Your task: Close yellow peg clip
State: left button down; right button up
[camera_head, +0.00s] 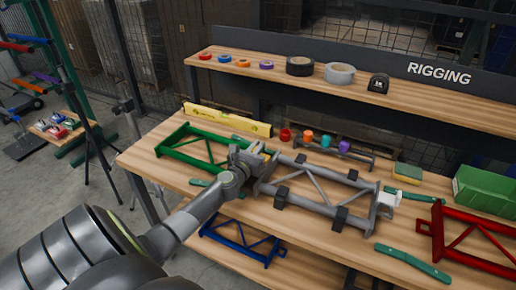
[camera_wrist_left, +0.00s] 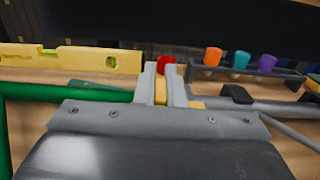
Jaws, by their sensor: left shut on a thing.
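My left gripper (camera_head: 259,152) reaches to the joint between the green truss (camera_head: 189,138) and the grey truss (camera_head: 317,181). In the left wrist view its two fingers (camera_wrist_left: 166,88) are shut on a yellow piece, which looks like the yellow peg clip (camera_wrist_left: 161,92). More yellow shows just right of the fingers, low at the start of the grey tube. The fingers and wrist hide most of the clip, so I cannot tell how far it is closed. My right gripper is not in view.
A yellow spirit level (camera_head: 228,120) lies behind the green truss. A rack with orange, teal and purple pieces (camera_head: 344,146) stands behind the grey truss. Black blocks (camera_head: 340,217) hold the grey truss.

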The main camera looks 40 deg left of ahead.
pick_arm(q)
jog(key=shift+f, duration=0.15)
jog(key=c, duration=1.5)
grip_release()
jog(key=shift+s, duration=0.1)
jog(key=b+v, duration=0.1)
jog(key=v, duration=1.6)
jog(key=shift+s+a, duration=0.1)
jog(key=shift+s, duration=0.1)
